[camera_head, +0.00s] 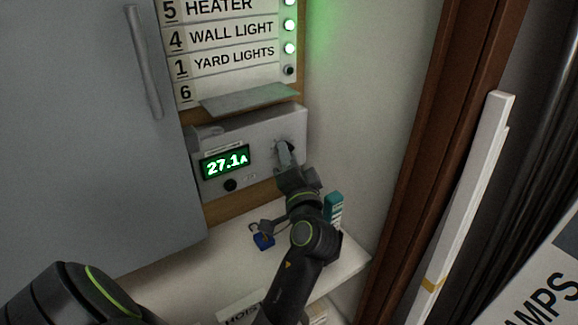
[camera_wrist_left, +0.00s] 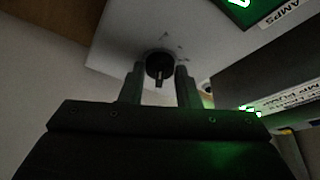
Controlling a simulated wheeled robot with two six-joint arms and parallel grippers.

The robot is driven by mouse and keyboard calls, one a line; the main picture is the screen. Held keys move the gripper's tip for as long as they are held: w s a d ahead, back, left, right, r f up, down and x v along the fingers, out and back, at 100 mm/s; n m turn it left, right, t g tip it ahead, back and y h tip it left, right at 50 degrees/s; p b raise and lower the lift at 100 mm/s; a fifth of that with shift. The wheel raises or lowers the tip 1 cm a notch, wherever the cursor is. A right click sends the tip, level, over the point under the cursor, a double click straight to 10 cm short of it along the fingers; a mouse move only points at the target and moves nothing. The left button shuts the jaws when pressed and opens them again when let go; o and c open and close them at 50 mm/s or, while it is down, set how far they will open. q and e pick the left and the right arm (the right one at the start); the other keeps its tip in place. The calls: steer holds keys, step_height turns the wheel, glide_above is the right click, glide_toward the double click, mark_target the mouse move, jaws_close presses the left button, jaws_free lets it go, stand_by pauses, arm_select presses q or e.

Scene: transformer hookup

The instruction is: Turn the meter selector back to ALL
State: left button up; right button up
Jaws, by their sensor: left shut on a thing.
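The grey meter box (camera_head: 255,135) is on the wall below the breaker labels. Its green display (camera_head: 225,162) reads 27.1 A. The selector is a round dark knob (camera_wrist_left: 159,66) with a pale pointer mark, seen in the left wrist view. My left gripper (camera_head: 284,152) is at the right part of the box front, its fingers (camera_wrist_left: 160,84) on either side of the knob and shut on it. In the head view the gripper mostly hides the knob. I cannot read the selector positions around it. My right gripper is not in view.
A tilted grey flap (camera_head: 248,100) juts out above the meter box. A large grey door (camera_head: 90,130) stands to the left. Below, a white shelf (camera_head: 345,262) holds a blue padlock (camera_head: 263,241) and a teal object (camera_head: 334,207) close to my arm. A brown door frame (camera_head: 430,150) is at the right.

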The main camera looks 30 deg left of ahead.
arm_select(q)
steer(key=shift+r, duration=0.3)
steer(key=o, duration=1)
steer(key=shift+a+f, duration=0.15)
steer(key=shift+f, duration=0.05)
steer(key=shift+c, duration=0.2)
